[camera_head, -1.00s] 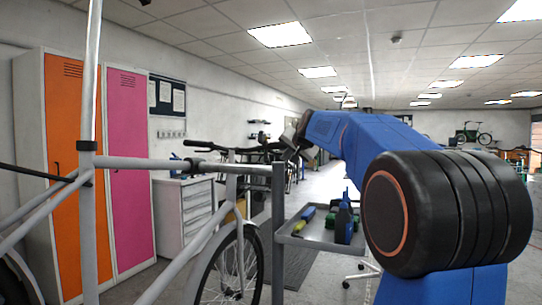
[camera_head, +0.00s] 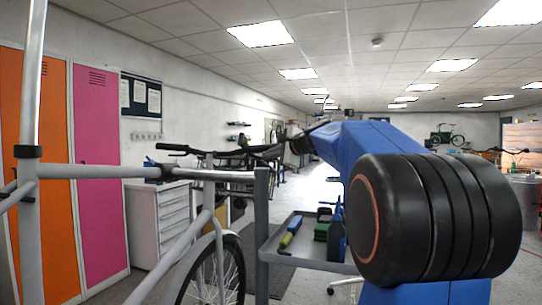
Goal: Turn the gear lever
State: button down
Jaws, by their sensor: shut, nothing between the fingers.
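My blue arm reaches forward from the right, and its dark end with my gripper (camera_head: 297,144) is at the right end of the bike's black handlebar (camera_head: 232,155). My gripper is small here and partly hidden by my own arm; it is shut with nothing held. I cannot tell whether it touches the bar. The gear lever cannot be made out; it is too small or hidden around the dark end of the bar. The left grip (camera_head: 172,147) of the handlebar is in plain view.
The grey bike frame (camera_head: 95,171) and its upright post (camera_head: 33,90) fill the left foreground. A grey tray (camera_head: 275,243) with tools stands beyond the bike. A white drawer cabinet (camera_head: 160,222) and orange and pink lockers (camera_head: 97,170) line the left wall. Open floor lies farther back.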

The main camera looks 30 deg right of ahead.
aim_at(248, 155)
jog(key=x, duration=1)
jog(key=shift+f, duration=0.1)
jog(key=shift+w+d+f, duration=0.2)
jog(key=shift+w, duration=0.2)
jog(key=shift+s+f, duration=0.1)
